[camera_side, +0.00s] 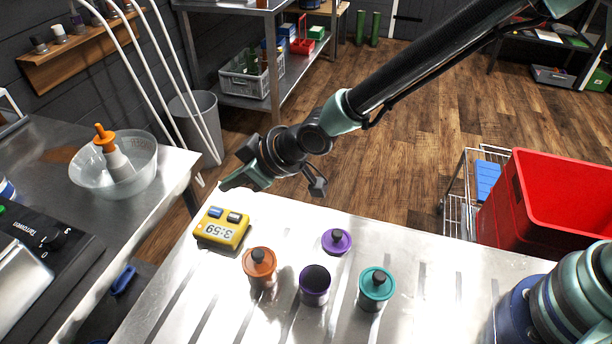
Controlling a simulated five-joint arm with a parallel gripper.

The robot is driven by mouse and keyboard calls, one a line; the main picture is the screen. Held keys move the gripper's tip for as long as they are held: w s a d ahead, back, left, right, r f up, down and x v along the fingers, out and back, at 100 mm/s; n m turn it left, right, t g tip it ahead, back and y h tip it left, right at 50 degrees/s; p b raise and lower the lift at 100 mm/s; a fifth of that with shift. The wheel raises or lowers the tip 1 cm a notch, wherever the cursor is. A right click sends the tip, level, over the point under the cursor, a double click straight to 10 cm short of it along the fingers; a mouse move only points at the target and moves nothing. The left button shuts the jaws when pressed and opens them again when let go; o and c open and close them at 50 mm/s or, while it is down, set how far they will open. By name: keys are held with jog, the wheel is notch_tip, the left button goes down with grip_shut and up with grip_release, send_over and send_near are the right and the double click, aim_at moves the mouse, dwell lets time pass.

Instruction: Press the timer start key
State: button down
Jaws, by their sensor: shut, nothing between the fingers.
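The yellow timer (221,230) lies on the metal worktop, left of the jars. Its display shows digits that look like 3:59, upside down in this view. On its far side are a blue key (215,212) and a dark key (235,217); no label that marks the start key is readable. My gripper (228,186) is shut and empty. It hangs above and just beyond the timer's far edge, pointing down and left, and appears apart from both keys.
An orange lidded jar (261,268), an open purple jar (315,285), a purple lid (336,242) and a teal lidded jar (376,289) stand right of the timer. A red bin (555,205) is at the right. The worktop (215,305) is bare at front left.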

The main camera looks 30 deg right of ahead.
jog(key=shift+v, duration=2.25)
jog(key=shift+w, duration=0.15)
jog(key=d+r+m+h, duration=0.1)
jog(key=d+r, duration=0.2)
jog(key=d, duration=0.4)
jog(key=s+d+r+m+h, duration=0.1)
jog(key=d+r+m, duration=0.15)
jog(key=d, duration=0.35)
jog(key=d+r+m+h, duration=0.1)
jog(key=d+r, duration=0.3)
jog(key=d, duration=0.3)
jog(key=s+d+r+m+g+h, duration=0.1)
jog(key=s+d+r+m+h, duration=0.1)
jog(key=s+d, duration=1)
jog(key=d+m+h, duration=0.1)
jog(key=d+m, duration=0.1)
jog(key=shift+d, duration=0.3)
